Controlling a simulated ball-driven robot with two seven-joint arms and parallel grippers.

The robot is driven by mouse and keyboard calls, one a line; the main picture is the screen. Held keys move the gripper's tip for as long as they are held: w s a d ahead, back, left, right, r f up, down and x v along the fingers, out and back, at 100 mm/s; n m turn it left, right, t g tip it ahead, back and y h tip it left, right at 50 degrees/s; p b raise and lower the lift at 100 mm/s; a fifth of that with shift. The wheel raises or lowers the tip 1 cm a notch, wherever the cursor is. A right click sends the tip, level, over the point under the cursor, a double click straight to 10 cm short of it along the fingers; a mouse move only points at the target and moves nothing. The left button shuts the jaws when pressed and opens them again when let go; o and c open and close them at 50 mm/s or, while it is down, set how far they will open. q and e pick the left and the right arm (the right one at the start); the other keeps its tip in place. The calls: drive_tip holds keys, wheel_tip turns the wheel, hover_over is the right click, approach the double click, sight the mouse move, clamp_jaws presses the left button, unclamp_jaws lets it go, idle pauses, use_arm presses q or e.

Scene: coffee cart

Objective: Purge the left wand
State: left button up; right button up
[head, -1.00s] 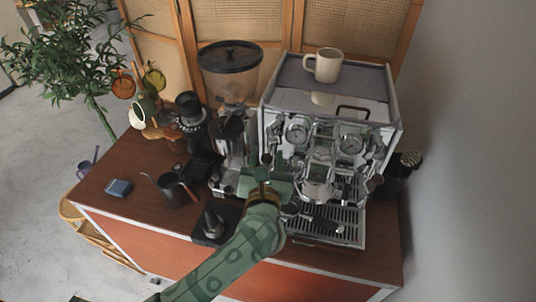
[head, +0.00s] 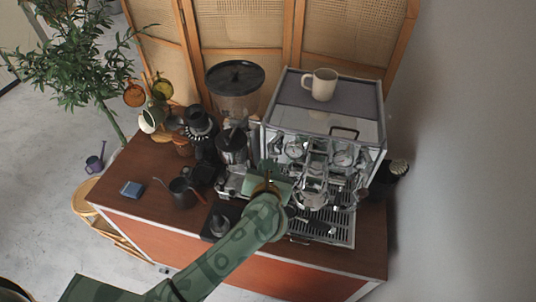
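The espresso machine (head: 325,128) stands at the right of the cart, its chrome front facing me. My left gripper (head: 270,172) is at the lower left of that front, where the left wand hangs. The green hand hides most of the wand, and its fingertips are too small and covered to show whether they are open or touching it. The drip tray (head: 335,228) lies below and to the right of the hand. My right gripper is not in view.
A beige mug (head: 320,84) stands on top of the machine. A grinder (head: 235,88), a dark kettle (head: 182,192) and a tamper on a black mat (head: 219,225) are left of my arm. A blue box (head: 132,189) lies on the clearer left end.

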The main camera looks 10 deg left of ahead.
use_arm(q)
drive_tip(key=shift+w+r+g+p, duration=0.25)
drive_tip(key=shift+r+g+p, duration=0.2)
drive_tip(key=shift+g, duration=0.75)
drive_tip(key=o, duration=0.9)
drive_tip(key=b+v, duration=0.1)
drive_tip(key=v, duration=0.6)
drive_tip(key=shift+s+r, duration=0.15)
drive_tip(key=shift+r, duration=0.05)
idle(0.4)
